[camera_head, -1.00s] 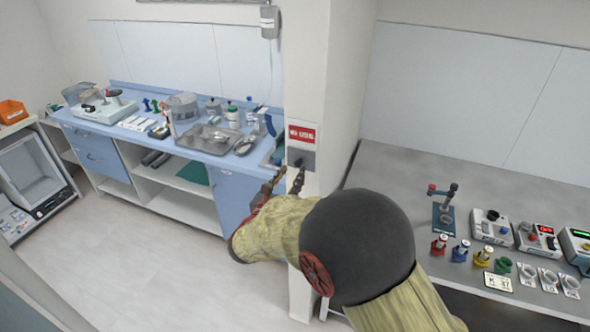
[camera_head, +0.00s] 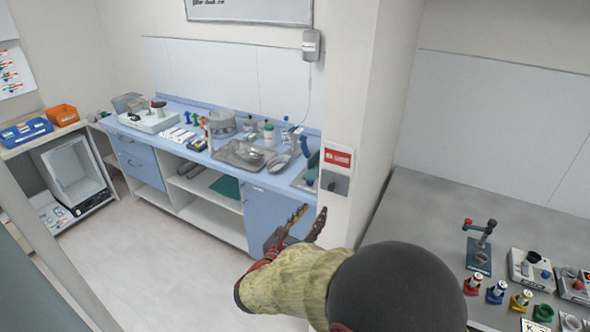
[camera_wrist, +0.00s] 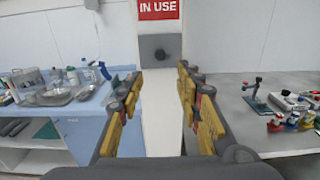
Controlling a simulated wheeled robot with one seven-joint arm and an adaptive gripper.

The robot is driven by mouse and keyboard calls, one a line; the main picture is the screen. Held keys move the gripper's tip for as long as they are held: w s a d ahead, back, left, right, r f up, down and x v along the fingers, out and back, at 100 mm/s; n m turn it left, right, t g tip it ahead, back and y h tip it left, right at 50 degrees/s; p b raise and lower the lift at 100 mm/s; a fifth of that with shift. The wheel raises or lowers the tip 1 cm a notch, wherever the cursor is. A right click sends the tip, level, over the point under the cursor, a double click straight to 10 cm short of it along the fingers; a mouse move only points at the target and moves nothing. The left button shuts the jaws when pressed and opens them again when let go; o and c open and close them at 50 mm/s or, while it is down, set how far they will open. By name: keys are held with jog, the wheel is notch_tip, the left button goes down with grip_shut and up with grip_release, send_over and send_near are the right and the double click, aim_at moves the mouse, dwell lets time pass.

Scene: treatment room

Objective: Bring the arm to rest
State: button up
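My gripper (camera_head: 301,226) is in front of the wall pillar in the head view, above the floor. The wrist view shows its two yellow-padded fingers (camera_wrist: 160,106) spread wide apart with nothing between them. It is open and empty. Past the fingers is a grey switch box (camera_wrist: 160,50) with a dark round knob, under a red "IN USE" sign (camera_wrist: 158,9). The box also shows in the head view (camera_head: 334,183). The fingers look apart from the box. My arm's dark joint and yellowish sleeve fill the lower right of the head view.
A blue counter (camera_head: 262,181) with a steel tray (camera_head: 243,154) and several bottles stands left of the pillar. A grey bench (camera_head: 425,220) with a stand (camera_head: 479,245) and small devices is at right. A shelf with blue (camera_head: 25,131) and orange bins (camera_head: 62,115) is far left. The floor at left is clear.

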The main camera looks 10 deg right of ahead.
jog(key=s+d+f+m+g+y, duration=0.1)
jog(key=s+d+f+m+g, duration=0.35)
jog(key=s+m+g, duration=0.35)
jog(key=s+d+f+m+g+y, duration=0.1)
jog(key=s+d+f+m+g, duration=0.25)
jog(key=s+f+m, duration=0.45)
jog(key=s+a+r+m+y+b, duration=0.2)
jog(key=s+r+m+y, duration=0.25)
jog(key=s, duration=0.25)
jog(key=s+a+r+m+y+b, duration=0.2)
jog(key=s+r+m+y, duration=0.15)
jog(key=s+m, duration=0.3)
jog(key=d+r, duration=0.1)
jog(key=s+d+r+m+t, duration=0.1)
jog(key=d+r+t+b, duration=0.1)
jog(key=shift+s+r+m+t+y, duration=0.25)
jog(key=shift+s+r+m+y, duration=0.05)
jog(key=shift+s+r+m, duration=0.1)
